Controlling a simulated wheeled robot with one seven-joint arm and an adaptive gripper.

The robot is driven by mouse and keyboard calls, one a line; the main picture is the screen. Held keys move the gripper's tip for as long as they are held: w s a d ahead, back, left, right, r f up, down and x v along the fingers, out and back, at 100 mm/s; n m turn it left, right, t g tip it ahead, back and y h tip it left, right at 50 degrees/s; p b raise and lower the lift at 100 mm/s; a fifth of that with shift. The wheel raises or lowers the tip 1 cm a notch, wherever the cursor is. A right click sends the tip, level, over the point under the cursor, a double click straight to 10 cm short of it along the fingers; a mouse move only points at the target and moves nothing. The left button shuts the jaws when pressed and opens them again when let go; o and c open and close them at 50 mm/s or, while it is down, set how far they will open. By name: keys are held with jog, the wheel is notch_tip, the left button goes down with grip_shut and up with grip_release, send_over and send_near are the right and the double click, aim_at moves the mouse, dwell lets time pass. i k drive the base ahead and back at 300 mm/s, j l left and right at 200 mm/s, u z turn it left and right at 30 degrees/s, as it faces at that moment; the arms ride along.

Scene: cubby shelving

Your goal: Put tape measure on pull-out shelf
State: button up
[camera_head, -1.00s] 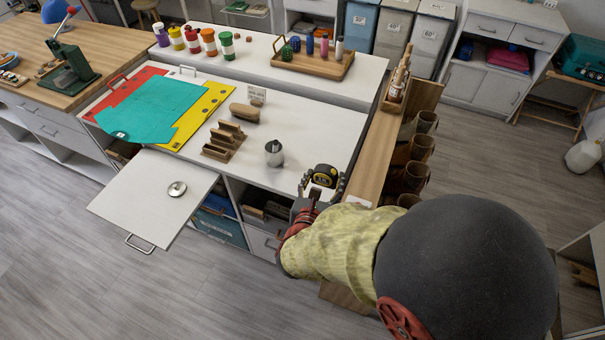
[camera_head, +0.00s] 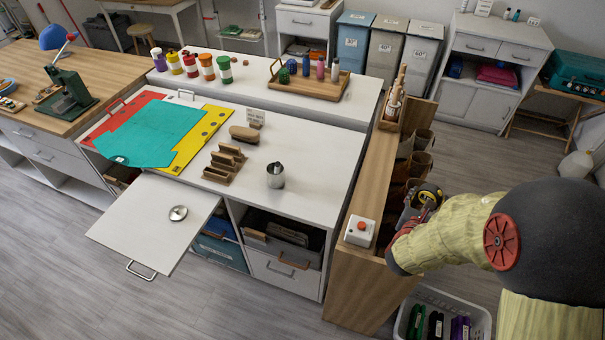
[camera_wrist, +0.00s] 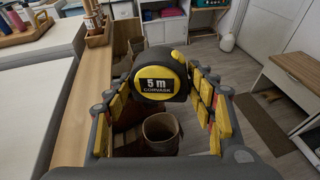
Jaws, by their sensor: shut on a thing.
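The tape measure, black and yellow with a "5 m" label, is between the yellow-padded fingers of my gripper in the wrist view (camera_wrist: 160,80). My gripper (camera_head: 424,197) is shut on it and holds it in the air, right of the wooden side panel; the tape measure (camera_head: 430,190) is small and partly hidden in the head view. The pull-out shelf (camera_head: 150,225) is a white board extended from the front of the white cabinet at left. A round metal object (camera_head: 178,213) sits near its right edge, and the rest of its top is bare.
A metal cup (camera_head: 275,176), a wooden stepped holder (camera_head: 223,164) and a brush (camera_head: 244,133) stand on the worktop. A red-button box (camera_head: 360,231) sits on the wooden ledge. A white basket (camera_head: 478,310) is on the floor below my arm.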

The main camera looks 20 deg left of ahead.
aim_at(127, 222)
jog(key=k+j, duration=0.1)
jog(key=j, duration=0.35)
jog(key=k+j, duration=0.15)
jog(key=j, duration=0.3)
jog(key=k+j, duration=0.1)
jog(key=j, duration=0.4)
jog(key=k+j, duration=0.15)
jog(key=j, duration=0.3)
jog(key=k+j, duration=0.1)
jog(key=j, duration=0.35)
jog(key=k+j, duration=0.15)
jog(key=j, duration=0.3)
